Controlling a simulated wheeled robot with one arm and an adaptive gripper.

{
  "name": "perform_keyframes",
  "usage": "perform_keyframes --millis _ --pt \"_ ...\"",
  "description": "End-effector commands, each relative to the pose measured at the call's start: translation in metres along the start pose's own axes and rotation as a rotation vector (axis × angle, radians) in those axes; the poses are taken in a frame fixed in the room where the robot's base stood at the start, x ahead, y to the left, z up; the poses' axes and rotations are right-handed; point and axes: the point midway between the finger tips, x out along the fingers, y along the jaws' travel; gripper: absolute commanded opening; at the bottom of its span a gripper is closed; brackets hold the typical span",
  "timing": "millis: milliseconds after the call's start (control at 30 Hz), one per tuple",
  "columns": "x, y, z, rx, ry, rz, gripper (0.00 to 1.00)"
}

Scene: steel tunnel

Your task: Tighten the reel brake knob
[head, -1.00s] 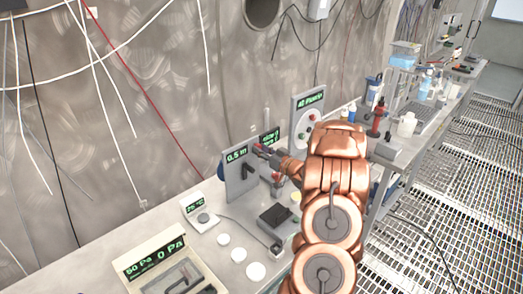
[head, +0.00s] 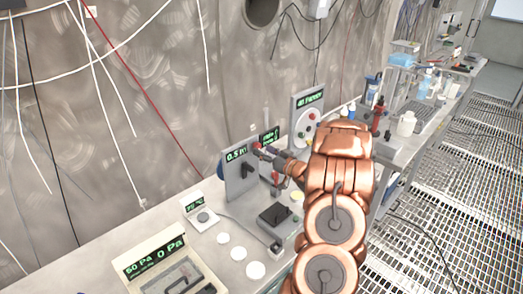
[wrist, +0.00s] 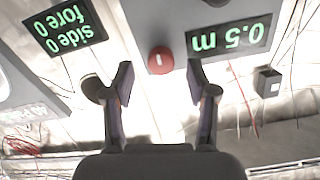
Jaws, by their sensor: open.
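The reel panel (head: 240,178) is an upright grey plate with a green "0.5 m" readout, standing on the bench in the head view. A red knob (head: 256,146) sits beside that readout; I take it for the brake knob. In the wrist view, which is upside down, the red knob (wrist: 161,60) shows between and just beyond my two fingertips. My gripper (wrist: 159,80) is open and empty, with a finger on either side of the knob's line and apart from it. In the head view my gripper (head: 264,153) is small, close to the panel's face.
A second panel (head: 306,122) with a dial stands behind. A "side 0, fore 0" display (wrist: 62,27) is beside the knob's panel. A black box (head: 276,216), white discs (head: 239,254) and a pressure gauge box (head: 150,258) lie in front. The grated floor at right is clear.

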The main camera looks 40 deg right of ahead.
Motion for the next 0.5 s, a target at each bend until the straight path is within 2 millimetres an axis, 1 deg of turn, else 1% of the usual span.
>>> perform_keyframes --millis 33,300,500 --pt "-0.009 0.001 0.000 0.002 -0.001 0.003 0.58" --pt "-0.055 0.002 -0.001 -0.002 0.000 0.003 0.58" --pt "-0.082 0.001 -0.001 -0.002 0.002 0.001 0.58"
